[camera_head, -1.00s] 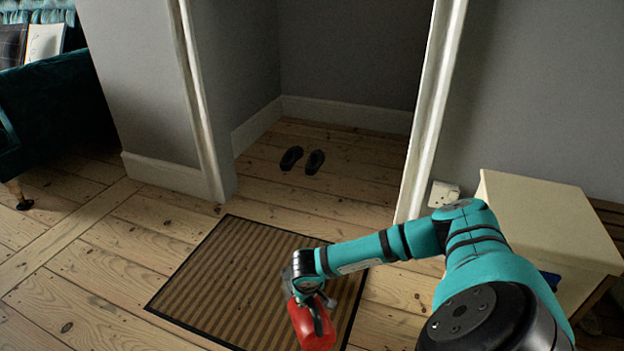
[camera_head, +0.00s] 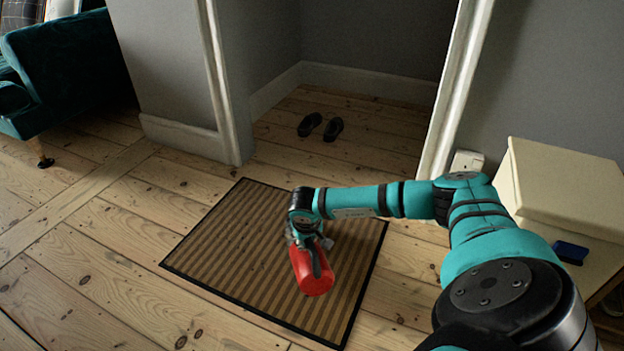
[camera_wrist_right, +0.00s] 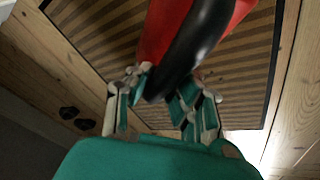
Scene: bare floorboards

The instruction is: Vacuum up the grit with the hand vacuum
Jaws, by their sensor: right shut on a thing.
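The hand vacuum (camera_head: 313,272) has a red body and a black handle. It is over the striped brown mat (camera_head: 220,250) with the dark border. My right gripper (camera_head: 306,238) is at the vacuum's far end in the head view. In the right wrist view my right gripper (camera_wrist_right: 163,100) is shut on the black handle, with the red body of the vacuum (camera_wrist_right: 160,30) beyond it. Whether the vacuum touches the mat cannot be told. I cannot make out separate grit on the mat. My left gripper is not in view.
A pair of black shoes (camera_head: 322,127) lies in the alcove. A cream cabinet (camera_head: 565,185) with a blue item (camera_head: 570,252) stands at the right. A teal sofa (camera_head: 70,70) stands at the far left. Floorboards left of the mat are clear.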

